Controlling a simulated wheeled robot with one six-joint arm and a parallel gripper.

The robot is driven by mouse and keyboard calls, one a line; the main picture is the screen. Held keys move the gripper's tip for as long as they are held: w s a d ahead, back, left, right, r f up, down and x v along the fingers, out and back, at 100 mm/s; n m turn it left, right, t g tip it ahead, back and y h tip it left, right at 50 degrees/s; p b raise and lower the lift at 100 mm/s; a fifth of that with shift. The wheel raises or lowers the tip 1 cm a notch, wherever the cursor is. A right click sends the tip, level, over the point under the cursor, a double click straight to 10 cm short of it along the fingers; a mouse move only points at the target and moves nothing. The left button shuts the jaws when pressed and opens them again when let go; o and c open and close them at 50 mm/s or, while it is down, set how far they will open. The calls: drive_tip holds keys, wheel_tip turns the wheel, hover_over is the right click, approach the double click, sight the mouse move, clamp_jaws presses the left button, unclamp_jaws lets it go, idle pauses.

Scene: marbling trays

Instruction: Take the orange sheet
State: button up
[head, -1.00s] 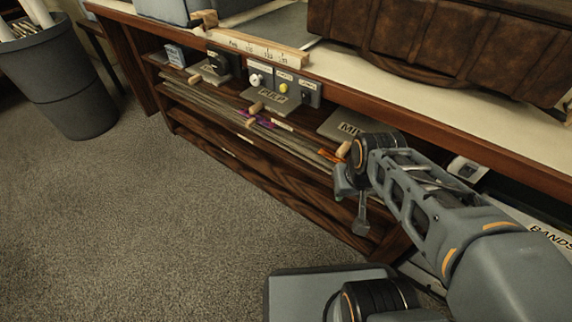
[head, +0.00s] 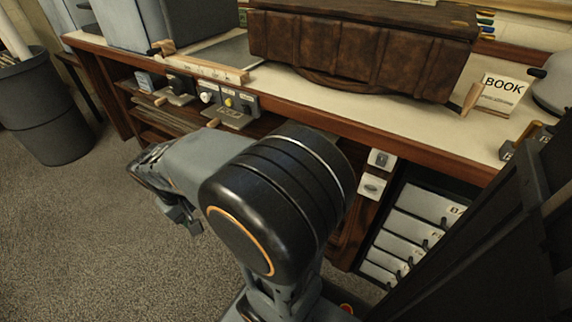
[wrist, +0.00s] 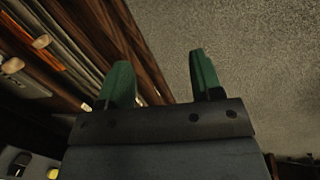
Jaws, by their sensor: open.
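A narrow orange strip, likely the edge of the orange sheet (wrist: 47,52), shows among stacked sheet edges at the upper left of the wrist view. In the head view my arm covers that part of the shelf. My gripper (wrist: 160,60) has two green fingers spread apart with nothing between them. It points over bare carpet and dark wood, apart from the orange strip, which lies to its left. In the head view my gripper (head: 183,215) hangs in front of the shelving, left of my large black arm joint.
The wooden bench (head: 345,120) carries a large brown leather-like case (head: 360,55) and a BOOK sign (head: 497,95). Labelled drawers (head: 410,230) stand at the right below it. A dark bin (head: 48,110) stands at far left. Carpet (head: 90,240) at lower left is clear.

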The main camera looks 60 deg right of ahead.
drive_tip(key=w+d+f+m+g+h+p, duration=0.15)
drive_tip(key=d+f+m+g+h, duration=0.25)
drive_tip(key=d+f+g, duration=0.55)
drive_tip(key=w+d+f+m+g+h+p, duration=0.15)
drive_tip(key=d+f+m+g+h, duration=0.25)
drive_tip(key=d, duration=1.1)
drive_tip(key=b+x, duration=0.3)
drive_tip(key=x, duration=1)
drive_tip(key=shift+d+r+m+b, duration=0.25)
drive_tip(key=shift+r+m+b, duration=0.05)
drive_tip(key=shift+r, duration=0.1)
drive_tip(key=shift+w, duration=0.1)
drive_tip(key=shift+c, duration=0.4)
drive_tip(key=c, duration=0.9)
